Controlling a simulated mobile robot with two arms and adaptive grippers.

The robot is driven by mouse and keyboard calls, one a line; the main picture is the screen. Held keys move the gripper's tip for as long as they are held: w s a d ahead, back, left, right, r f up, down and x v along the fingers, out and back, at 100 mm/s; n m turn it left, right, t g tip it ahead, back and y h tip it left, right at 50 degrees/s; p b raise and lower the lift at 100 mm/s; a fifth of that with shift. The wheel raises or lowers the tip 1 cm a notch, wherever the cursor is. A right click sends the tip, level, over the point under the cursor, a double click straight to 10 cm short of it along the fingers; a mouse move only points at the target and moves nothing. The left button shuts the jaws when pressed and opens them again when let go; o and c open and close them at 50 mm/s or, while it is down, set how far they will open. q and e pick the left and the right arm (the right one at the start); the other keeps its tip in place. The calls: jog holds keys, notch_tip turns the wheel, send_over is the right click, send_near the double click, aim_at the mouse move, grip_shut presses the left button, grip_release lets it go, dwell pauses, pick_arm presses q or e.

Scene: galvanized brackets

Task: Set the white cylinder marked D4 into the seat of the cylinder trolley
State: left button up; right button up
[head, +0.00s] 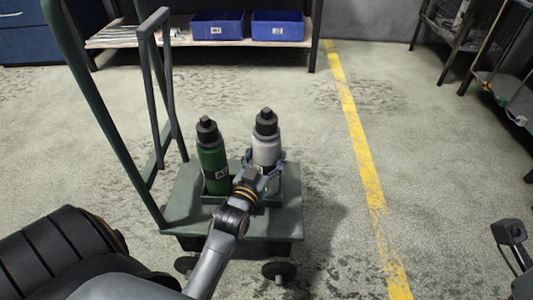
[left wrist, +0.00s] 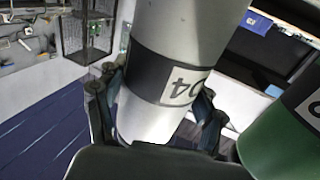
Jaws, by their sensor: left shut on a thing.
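The white cylinder (head: 267,150) has a dark cap and stands roughly upright over the holder on the green cylinder trolley (head: 185,215). My left gripper (head: 268,178) is shut around its lower body. In the left wrist view the white cylinder (left wrist: 178,60) fills the middle, with its D4 label on a dark band between the fingers. A green cylinder (head: 212,160) stands in the holder just left of it. The gripper hides the white cylinder's base, so I cannot tell whether it rests in the seat. Dark parts show at the right edge of the head view, without clear fingers.
The trolley's handle frame (head: 157,90) rises on its left side. A shelf with blue bins (head: 277,26) stands at the back. Wire racks stand at the far right. A yellow floor line (head: 360,160) runs right of the trolley, and the floor around it is clear.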

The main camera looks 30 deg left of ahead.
aim_at(262, 170)
pick_arm(q)
jog(key=shift+f+b, duration=0.4)
jog(key=shift+f, duration=0.6)
jog(key=o, duration=1.9)
jog(key=shift+f, duration=0.1)
jog(key=shift+s+f, duration=0.1)
jog(key=shift+f, duration=0.3)
jog(key=v, duration=0.7)
jog(key=shift+s+d+r, duration=0.1)
jog(key=shift+s+r, duration=0.1)
jog(key=shift+r, duration=0.15)
